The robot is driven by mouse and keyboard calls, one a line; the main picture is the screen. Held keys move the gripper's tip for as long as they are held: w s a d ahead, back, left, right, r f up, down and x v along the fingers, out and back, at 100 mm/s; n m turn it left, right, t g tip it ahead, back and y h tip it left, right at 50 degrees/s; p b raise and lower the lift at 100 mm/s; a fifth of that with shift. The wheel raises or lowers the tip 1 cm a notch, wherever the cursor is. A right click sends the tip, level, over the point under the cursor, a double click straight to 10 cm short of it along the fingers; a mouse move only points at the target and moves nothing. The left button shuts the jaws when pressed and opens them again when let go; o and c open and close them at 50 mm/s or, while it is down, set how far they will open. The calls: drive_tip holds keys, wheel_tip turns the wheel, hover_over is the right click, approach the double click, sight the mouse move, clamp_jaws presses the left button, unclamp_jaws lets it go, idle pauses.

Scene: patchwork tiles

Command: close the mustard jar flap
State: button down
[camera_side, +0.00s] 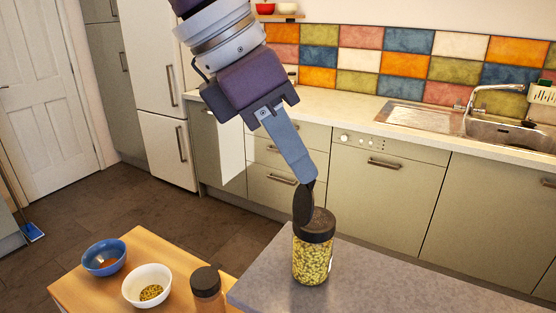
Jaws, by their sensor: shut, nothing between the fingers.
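The mustard jar (312,262) stands upright near the left end of the grey counter. It is clear, full of yellow-green seeds, with a black lid (318,226). A dark, rounded flap (303,204) stands up steeply at the lid's left side, so the lid looks open. My gripper (309,181) is shut and empty, pointing down from above left. Its fingertips are right at the top of the flap; I cannot tell whether they touch it. The far side of the lid is partly hidden by the flap.
A lower wooden surface (128,252) at left holds a blue bowl (92,268), a white bowl (134,294) of seeds and a dark-lidded jar (206,283). The grey counter (400,285) right of the mustard jar is clear. Kitchen cabinets and a sink stand behind.

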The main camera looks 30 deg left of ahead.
drive_tip(key=shift+w+d+f, duration=0.25)
drive_tip(key=shift+w+d, duration=0.75)
drive_tip(key=shift+w+d+f+g+y, duration=1)
drive_tip(key=shift+w+d+f, duration=0.45)
drive_tip(key=shift+d, duration=0.05)
